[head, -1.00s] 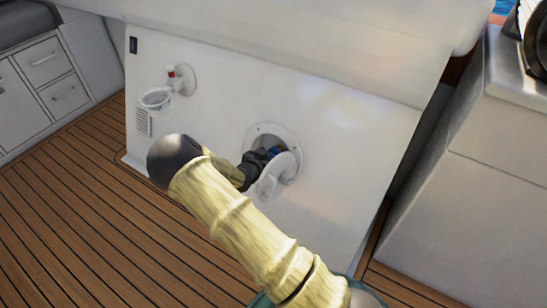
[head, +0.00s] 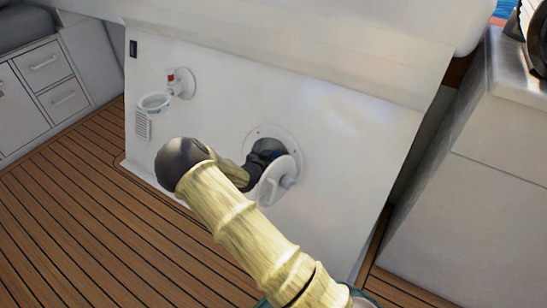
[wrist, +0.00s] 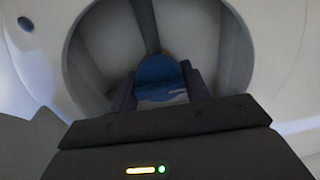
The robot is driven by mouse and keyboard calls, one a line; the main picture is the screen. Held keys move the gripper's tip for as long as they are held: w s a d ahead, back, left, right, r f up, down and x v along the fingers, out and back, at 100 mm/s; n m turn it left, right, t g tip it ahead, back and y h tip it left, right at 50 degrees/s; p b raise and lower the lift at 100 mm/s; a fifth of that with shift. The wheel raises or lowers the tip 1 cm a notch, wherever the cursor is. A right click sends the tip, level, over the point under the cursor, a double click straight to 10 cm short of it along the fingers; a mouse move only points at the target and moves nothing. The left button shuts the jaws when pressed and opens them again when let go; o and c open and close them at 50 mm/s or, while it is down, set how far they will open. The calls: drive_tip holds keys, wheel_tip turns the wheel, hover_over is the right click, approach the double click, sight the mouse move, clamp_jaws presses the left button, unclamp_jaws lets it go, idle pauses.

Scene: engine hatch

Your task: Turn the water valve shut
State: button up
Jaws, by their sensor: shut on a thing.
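The water valve's blue handle (wrist: 158,72) is inside a round recess in the white panel. In the wrist view it lies between my two dark fingers. My gripper (wrist: 158,90) is shut on it. The round white hatch lid (head: 270,187) hangs open in front of the lower part of the opening, close to my gripper. The valve body and pipe are mostly hidden.
The recess has a white rim (head: 262,130) in the panel. A white cup-like holder (head: 155,101) and a red-tipped fitting (head: 172,76) are on the panel at upper left. A white cabinet (head: 480,190) stands to the right. The wooden floor (head: 90,220) at left is clear.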

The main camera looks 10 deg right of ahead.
drive_tip(key=m+p, duration=0.1)
drive_tip(key=m, duration=0.3)
drive_tip(key=shift+s+p, duration=0.1)
drive_tip(key=shift+p, duration=0.2)
drive_tip(key=m, duration=0.5)
drive_tip(key=shift+d+f, duration=0.1)
drive_tip(key=m, duration=0.4)
drive_tip(key=shift+s+f+m+h, duration=0.1)
drive_tip(key=shift+m+h, duration=0.2)
drive_tip(key=shift+m, duration=0.1)
drive_tip(key=shift+m+g, duration=0.3)
drive_tip(key=shift+m, duration=2)
drive_tip(key=o, duration=1)
drive_tip(key=shift+c, duration=0.2)
